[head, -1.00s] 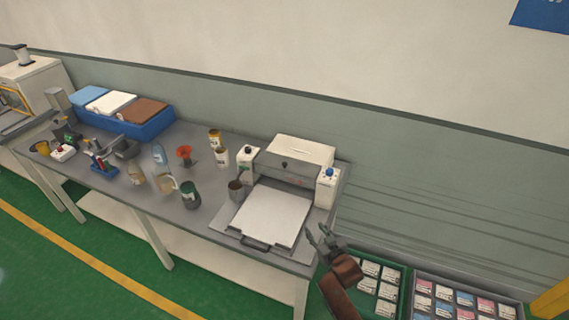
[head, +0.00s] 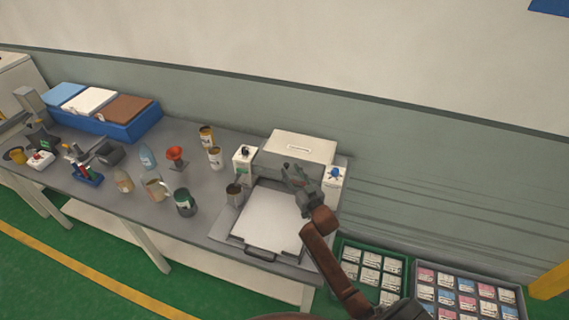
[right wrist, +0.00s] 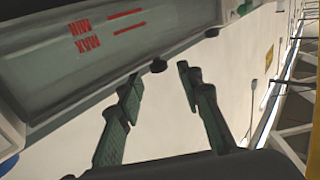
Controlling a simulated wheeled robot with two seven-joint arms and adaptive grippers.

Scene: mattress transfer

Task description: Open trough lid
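The machine (head: 303,147) at the right end of the table has a white top and a grey front panel (head: 263,165). In the right wrist view this grey panel (right wrist: 150,35) carries red MIN and MAX marks, upside down, and a small dark knob (right wrist: 158,66) at its edge. The panel looks shut. My right gripper (head: 291,170) is over the machine's front, by the panel. In the right wrist view my right gripper (right wrist: 160,82) is open and empty, with the knob just beyond and between its fingertips; contact cannot be told. My left gripper is out of view.
A white plate (head: 268,220) with a dark handle lies before the machine. A metal cup (head: 234,194) stands left of it. Bottles, cups and a red funnel (head: 176,155) crowd the middle of the table.

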